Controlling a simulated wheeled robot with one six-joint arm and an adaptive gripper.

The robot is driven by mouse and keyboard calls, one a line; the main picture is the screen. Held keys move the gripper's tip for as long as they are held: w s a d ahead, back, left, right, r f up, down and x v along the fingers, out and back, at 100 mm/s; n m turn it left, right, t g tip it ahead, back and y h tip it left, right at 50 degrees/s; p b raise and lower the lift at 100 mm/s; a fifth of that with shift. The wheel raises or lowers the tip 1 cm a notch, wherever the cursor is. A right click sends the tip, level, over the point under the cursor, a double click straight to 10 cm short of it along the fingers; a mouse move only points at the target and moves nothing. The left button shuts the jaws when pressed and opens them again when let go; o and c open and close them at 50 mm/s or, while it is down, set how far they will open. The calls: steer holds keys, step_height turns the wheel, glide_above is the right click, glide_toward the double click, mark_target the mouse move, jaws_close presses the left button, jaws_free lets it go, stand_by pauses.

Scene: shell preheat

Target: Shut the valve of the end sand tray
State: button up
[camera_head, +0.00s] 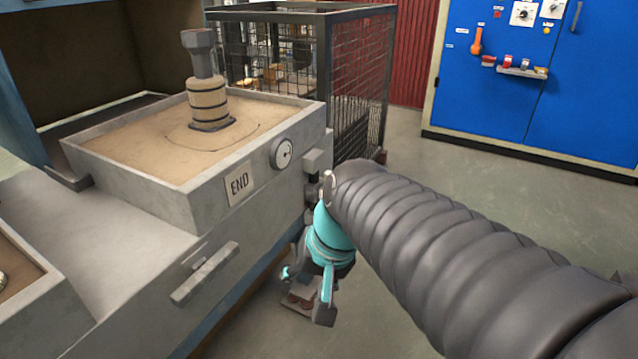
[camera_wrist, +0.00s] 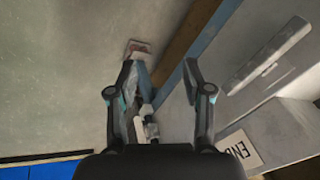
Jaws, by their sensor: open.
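The end sand tray (camera_head: 165,195) is a grey box of sand with an "END" plate (camera_head: 239,183) on its front and a round gauge (camera_head: 283,152). A small grey fitting (camera_head: 317,160) sits at its right corner, with darker parts below partly hidden by my arm. I cannot tell for sure which part is the valve. My gripper (camera_head: 305,293) points down beside the cabinet's right end, below the tray. In the wrist view my gripper (camera_wrist: 160,80) is open. A small grey and black fitting (camera_wrist: 150,124) shows between its fingers, not clearly gripped.
A bar handle (camera_head: 205,272) juts from the cabinet front. A stepped post (camera_head: 208,90) stands in the sand. A wire cage (camera_head: 355,80) stands behind, and blue cabinets (camera_head: 560,110) stand at the back right. The floor (camera_head: 440,165) between is clear. A reddish block (camera_wrist: 138,46) lies low beyond the fingers.

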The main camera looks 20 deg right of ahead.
steer(key=w+d+f+m+t+y+b, duration=0.1)
steer(key=w+d+m+y, duration=0.3)
steer(key=w+m, duration=0.35)
steer(key=w+d+f+m+t+y, duration=0.1)
steer(key=w+d+f+m+y, duration=0.1)
steer(key=w+d+m+y, duration=0.5)
steer(key=w+d+f+m+t+h+b, duration=0.15)
steer(key=w+d+m+t, duration=0.3)
steer(key=d, duration=0.45)
steer(key=w+d+f+m+t+h, duration=0.1)
steer(key=w+d+f+m+t, duration=0.1)
steer(key=w+d+m+t, duration=0.45)
steer(key=w+a+n+g, duration=0.1)
steer(key=w+a+g, duration=0.1)
steer(key=w+a, duration=0.4)
steer(key=w, duration=0.3)
steer(key=shift+a+n+b, duration=0.3)
steer(key=shift+n+b, duration=0.05)
jaws_close()
